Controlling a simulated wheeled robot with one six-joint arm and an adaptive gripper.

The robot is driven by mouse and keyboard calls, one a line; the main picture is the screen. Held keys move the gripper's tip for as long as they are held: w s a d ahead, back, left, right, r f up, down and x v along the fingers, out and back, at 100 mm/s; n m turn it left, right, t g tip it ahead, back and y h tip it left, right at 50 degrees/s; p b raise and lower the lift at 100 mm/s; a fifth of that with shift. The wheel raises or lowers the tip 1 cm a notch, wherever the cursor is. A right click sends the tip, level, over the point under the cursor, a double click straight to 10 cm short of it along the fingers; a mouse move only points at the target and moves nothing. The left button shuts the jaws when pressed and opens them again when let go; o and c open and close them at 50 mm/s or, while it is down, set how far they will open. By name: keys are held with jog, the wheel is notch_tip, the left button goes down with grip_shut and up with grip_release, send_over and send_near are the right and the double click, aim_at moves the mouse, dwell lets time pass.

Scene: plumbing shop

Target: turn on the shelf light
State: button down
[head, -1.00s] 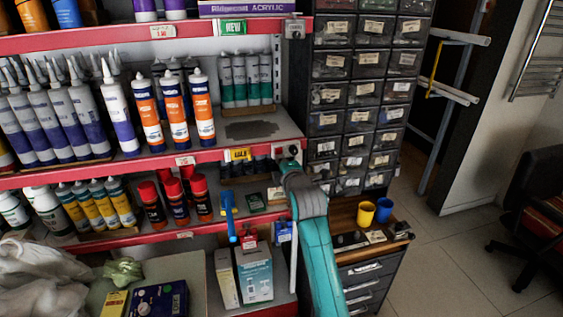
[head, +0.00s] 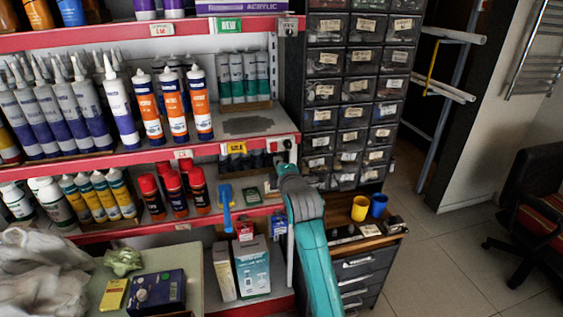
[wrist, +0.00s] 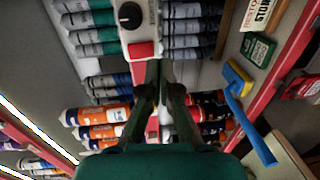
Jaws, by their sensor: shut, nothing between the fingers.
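A pale control box with a black dial and a red rocker switch (wrist: 141,49) shows at the top of the wrist view. A small pale box (head: 282,147) also shows at the right end of the middle shelf's red edge in the head view, and I take it to be the same one. My gripper (wrist: 162,72) is shut and empty, its tips close below the red rocker in the wrist view. I cannot tell whether they touch it. In the head view my arm's end is just below the box, and the fingers are hidden.
Cartridges (head: 172,105) and red-capped spray cans (head: 175,190) fill the shelves left of my arm. A drawer cabinet (head: 348,100) stands right, with a yellow cup (head: 360,208) and blue cup (head: 379,205) below.

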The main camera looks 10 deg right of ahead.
jog(key=s+f, duration=0.1)
jog(key=s, duration=0.8)
jog(key=shift+s, duration=0.4)
jog(key=shift+f, duration=0.2)
jog(key=s+f+m+g, duration=0.1)
jog(key=s+f+m, duration=0.3)
jog(key=s+f, duration=0.8)
jog(key=s+f+m, duration=0.5)
jog(key=s+f, duration=0.4)
jog(key=s, duration=0.7)
jog(key=s+r+m, duration=0.2)
jog(key=s+m, duration=0.2)
jog(key=s, duration=1)
jog(key=s+d+r+m, duration=0.1)
jog(key=s+m, duration=0.4)
jog(key=s, duration=1)
jog(key=shift+d+r+g, duration=0.2)
jog(key=shift+r+g, duration=0.2)
jog(key=shift+r, duration=0.3)
jog(key=shift+w, duration=0.1)
